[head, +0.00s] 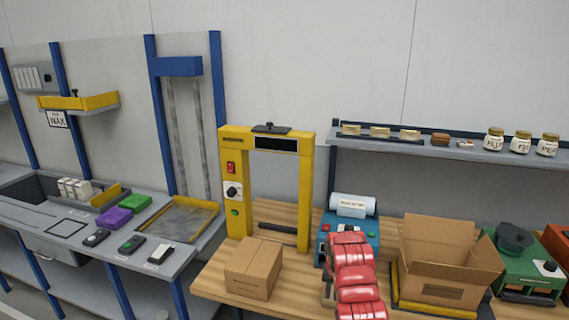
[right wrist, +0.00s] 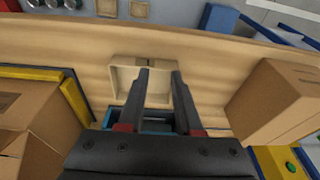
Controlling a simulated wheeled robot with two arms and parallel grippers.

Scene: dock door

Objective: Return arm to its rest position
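My red right arm (head: 357,280) reaches in from the bottom of the head view, over the wooden bench in front of the blue machine. Its gripper is hidden behind the arm links there. In the right wrist view my right gripper (right wrist: 158,72) has two dark fingers standing apart with nothing held between them. A shallow pale wooden tray (right wrist: 123,78) lies on the bench beyond the fingertips. My left arm and gripper are not in view.
A closed carton (head: 254,268) stands left of my arm, before a yellow frame (head: 237,200). An open carton (head: 440,262) stands close on the right. The blue machine (head: 349,228) is right behind the arm. A shelf (head: 450,153) with jars runs along the wall.

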